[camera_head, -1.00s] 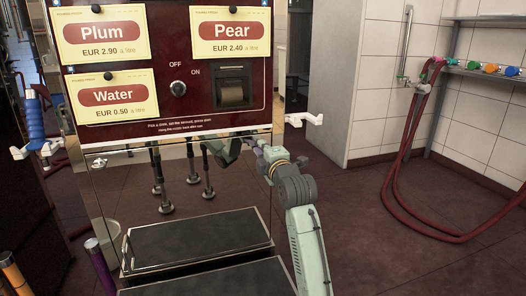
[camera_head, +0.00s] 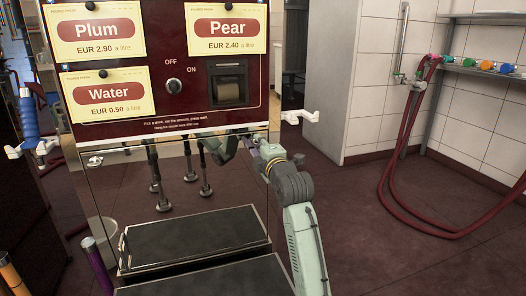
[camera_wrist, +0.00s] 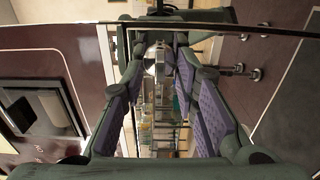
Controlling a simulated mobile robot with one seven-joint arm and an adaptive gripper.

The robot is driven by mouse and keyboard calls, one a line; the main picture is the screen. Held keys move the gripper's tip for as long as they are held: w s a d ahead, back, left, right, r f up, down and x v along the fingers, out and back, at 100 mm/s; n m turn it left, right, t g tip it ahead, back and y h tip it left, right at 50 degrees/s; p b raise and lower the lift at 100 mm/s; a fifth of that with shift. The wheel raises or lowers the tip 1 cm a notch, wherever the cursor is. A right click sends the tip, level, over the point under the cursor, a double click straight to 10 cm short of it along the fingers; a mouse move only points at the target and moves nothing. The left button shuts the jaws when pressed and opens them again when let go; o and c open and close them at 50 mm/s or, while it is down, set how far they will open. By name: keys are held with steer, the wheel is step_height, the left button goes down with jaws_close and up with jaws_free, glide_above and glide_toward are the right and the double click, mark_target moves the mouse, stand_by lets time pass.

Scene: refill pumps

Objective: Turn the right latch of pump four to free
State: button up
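The pump front (camera_head: 150,125) is a dark red panel over a mirror-like steel face. A white bracket-like fitting (camera_head: 298,117) sticks out at its right edge, and another white fitting (camera_head: 30,149) is at its left edge. No pump number is readable, and I cannot tell which part is the right latch. My gripper (camera_head: 247,143) is just below the panel's lower right corner, partly hidden by my wrist. In the wrist view, my gripper (camera_wrist: 162,62) has its purple-padded fingers apart. A small shiny round thing (camera_wrist: 150,68) shows between them; I cannot tell whether they touch it.
A black step or tray (camera_head: 195,238) juts out below the pump. A blue-handled nozzle (camera_head: 29,118) hangs at the left. A red hose (camera_head: 385,190) loops by the tiled wall at right, beneath a shelf (camera_head: 490,69). Open floor lies right of my arm.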

steer(key=v, duration=1.1)
steer(key=shift+s, duration=0.35)
